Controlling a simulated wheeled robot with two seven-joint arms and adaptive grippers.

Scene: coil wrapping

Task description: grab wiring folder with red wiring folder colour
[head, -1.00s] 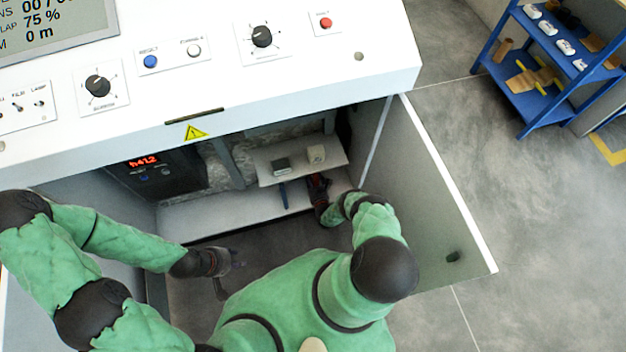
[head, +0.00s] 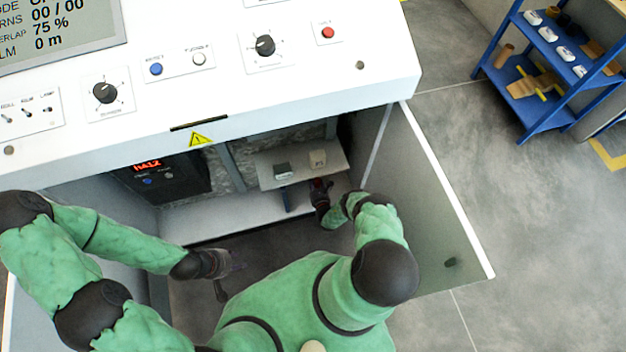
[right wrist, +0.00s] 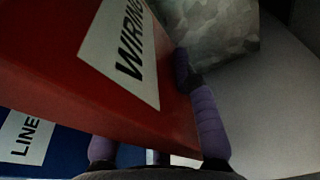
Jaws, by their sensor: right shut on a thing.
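The red wiring folder (right wrist: 130,95), with a white label reading "WIRING", fills much of the right wrist view. My right gripper (right wrist: 160,135) is shut on it, one purple finger on each side. In the head view my right gripper (head: 320,192) reaches inside the open cabinet, below a small shelf; the folder is hard to make out there. My left gripper (head: 229,277) is open and empty in front of the cabinet's dark interior, well left of the folder.
A blue folder (right wrist: 65,145) labelled "LINE..." stands beside the red one. A small shelf (head: 268,170) with two small objects overhangs the right gripper. The open cabinet door (head: 430,210) stands to the right. A blue rack (head: 545,110) is farther right.

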